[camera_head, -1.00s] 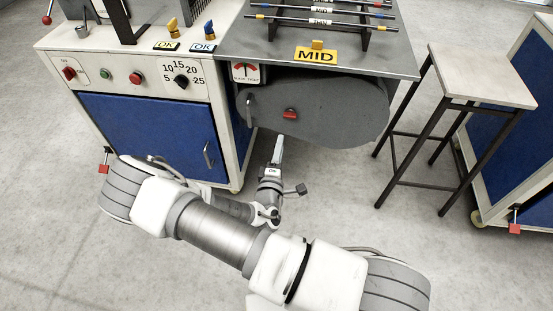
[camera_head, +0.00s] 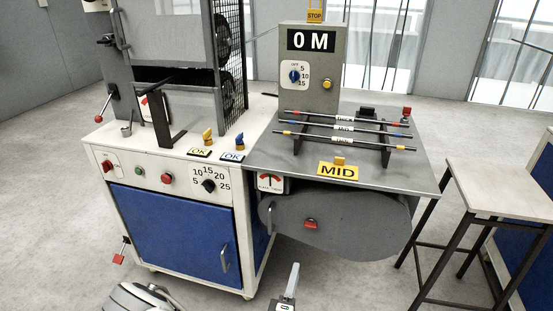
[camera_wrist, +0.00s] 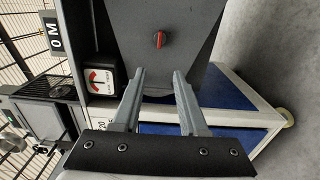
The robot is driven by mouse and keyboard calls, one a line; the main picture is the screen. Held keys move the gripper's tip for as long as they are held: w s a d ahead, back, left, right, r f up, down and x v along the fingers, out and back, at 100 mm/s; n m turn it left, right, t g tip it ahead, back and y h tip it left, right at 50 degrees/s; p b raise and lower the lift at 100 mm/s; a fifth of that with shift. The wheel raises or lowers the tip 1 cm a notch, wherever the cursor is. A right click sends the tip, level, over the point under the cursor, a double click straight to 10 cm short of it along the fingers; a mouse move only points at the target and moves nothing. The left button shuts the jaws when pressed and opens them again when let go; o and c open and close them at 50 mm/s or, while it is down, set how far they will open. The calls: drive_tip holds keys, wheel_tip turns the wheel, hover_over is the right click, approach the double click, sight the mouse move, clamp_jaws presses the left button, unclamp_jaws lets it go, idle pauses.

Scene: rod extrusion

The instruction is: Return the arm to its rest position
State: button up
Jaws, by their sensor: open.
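My gripper shows in the wrist view (camera_wrist: 156,78) with its two grey fingers apart and nothing between them. It points toward the grey rounded housing (camera_wrist: 160,25) under the metal table, apart from it as far as I can tell. In the head view the tip of my gripper (camera_head: 293,278) shows at the bottom edge, below the grey housing (camera_head: 345,228). Part of my arm (camera_head: 140,298) shows at the bottom left. The rest of the arm is below the head view.
A white and blue machine cabinet (camera_head: 168,228) stands at left. A metal table (camera_head: 270,150) carries a rack with several rods (camera_head: 345,129), a MID sign (camera_head: 338,170) and a control box (camera_head: 312,65). A stool (camera_head: 500,187) stands at right. Floor is open at left.

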drive_tip(key=w+a+r+m+g+y, duration=0.35)
drive_tip(key=a+r+m+g, duration=0.3)
drive_tip(key=m+g, duration=0.35)
drive_tip(key=s+r+m+y, duration=0.2)
drive_tip(key=s+r+y, duration=0.15)
drive_tip(key=r, duration=0.85)
drive_tip(key=s+d+r+m+g+h, duration=0.1)
drive_tip(key=s+d+r, duration=0.6)
drive_tip(key=s+r, duration=0.15)
drive_tip(key=s+d+r+m, duration=0.2)
drive_tip(key=s+d+r, duration=0.45)
drive_tip(key=s, duration=0.35)
wheel_tip(320, 180, up, 23)
drive_tip(key=p, duration=2.3)
drive_tip(key=shift+s+a+r+g, duration=0.15)
drive_tip(key=shift+s+a+g, duration=0.05)
drive_tip(key=shift+a+g, duration=0.1)
